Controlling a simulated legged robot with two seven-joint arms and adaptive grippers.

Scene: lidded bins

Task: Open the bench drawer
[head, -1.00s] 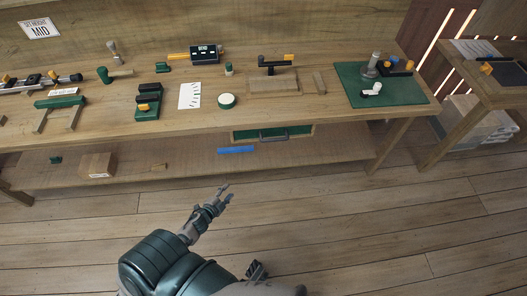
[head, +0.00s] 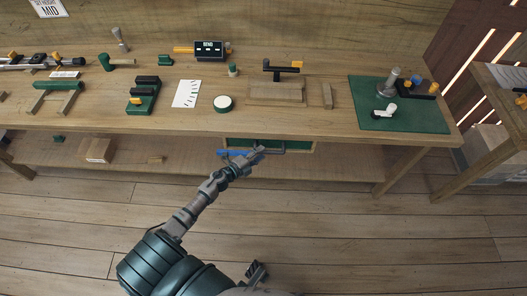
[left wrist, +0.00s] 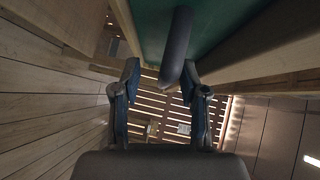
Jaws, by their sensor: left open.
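The bench drawer (head: 240,143) has a green front in a wooden frame under the bench top, and it looks shut. Its dark bar handle (head: 290,151) is partly hidden by my left gripper (head: 258,152) in the head view. My left gripper is open at the handle. In the left wrist view, the handle (left wrist: 177,45) stands out from the green drawer front (left wrist: 222,22) and reaches between the open fingers of my left gripper (left wrist: 161,78), nearer the right finger. I cannot tell whether a finger touches it.
The wooden bench top (head: 330,130) is just above the gripper. A green mat (head: 405,120) with a fixture lies at its right. The floor in front is clear.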

